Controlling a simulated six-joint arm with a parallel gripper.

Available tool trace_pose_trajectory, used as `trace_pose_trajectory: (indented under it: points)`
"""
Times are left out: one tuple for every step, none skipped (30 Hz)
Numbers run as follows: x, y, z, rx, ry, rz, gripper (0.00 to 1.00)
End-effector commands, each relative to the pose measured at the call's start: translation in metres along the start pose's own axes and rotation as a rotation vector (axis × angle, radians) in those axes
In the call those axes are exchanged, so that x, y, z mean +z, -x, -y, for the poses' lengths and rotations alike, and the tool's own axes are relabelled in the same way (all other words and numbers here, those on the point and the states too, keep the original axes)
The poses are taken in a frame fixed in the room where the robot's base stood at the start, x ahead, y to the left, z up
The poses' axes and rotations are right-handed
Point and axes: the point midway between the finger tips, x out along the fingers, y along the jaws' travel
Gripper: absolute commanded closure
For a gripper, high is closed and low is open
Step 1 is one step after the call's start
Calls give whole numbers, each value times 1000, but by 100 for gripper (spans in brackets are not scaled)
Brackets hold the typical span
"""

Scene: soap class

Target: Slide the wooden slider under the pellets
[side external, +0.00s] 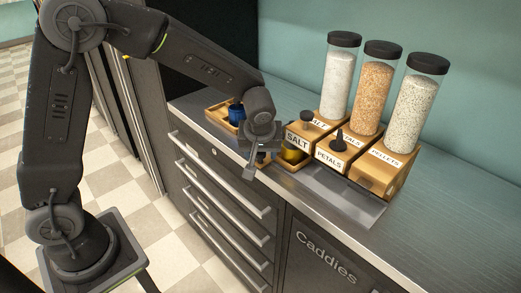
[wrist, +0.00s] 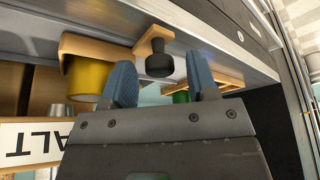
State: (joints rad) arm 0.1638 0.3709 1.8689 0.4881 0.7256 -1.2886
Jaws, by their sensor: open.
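A wooden slider (wrist: 152,40) with a dark knob (wrist: 159,62) lies on the counter in the wrist view. In the side view it is mostly hidden by my gripper (side external: 250,170); a small brown part (side external: 262,158) shows there. My gripper is open and empty, its blue fingertips (wrist: 162,84) pointing towards the knob from either side of it in the picture; I cannot tell the remaining distance. The pellets dispenser (side external: 414,110) is the rightmost, a clear tube of pale speckled pellets on a wooden base labelled PELLETS (side external: 378,175). No knob shows at its front.
The salt dispenser (side external: 338,80) and petals dispenser (side external: 375,90) stand left of the pellets, with knobs at their fronts. A yellow cup (side external: 292,153) sits in a wooden holder near my gripper. The counter right of the pellets is clear.

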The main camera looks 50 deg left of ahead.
Motion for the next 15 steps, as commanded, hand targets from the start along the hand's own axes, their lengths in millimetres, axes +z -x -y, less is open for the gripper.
trace_pose_trajectory:
  points:
    - [0,-1,0,0,0,0,47]
    - [0,-1,0,0,0,0,47]
    - [0,-2,0,0,0,0,47]
    - [0,-1,0,0,1,0,47]
    - [0,-1,0,0,1,0,47]
    - [0,-1,0,0,1,0,47]
    - [0,-1,0,0,1,0,47]
    - [0,-1,0,0,1,0,48]
    - [0,-1,0,0,1,0,51]
    - [0,-1,0,0,1,0,54]
    - [0,-1,0,0,1,0,57]
    - [0,-1,0,0,1,0,61]
    - [0,-1,0,0,1,0,64]
    - [0,-1,0,0,1,0,67]
    - [0,-1,0,0,1,0,70]
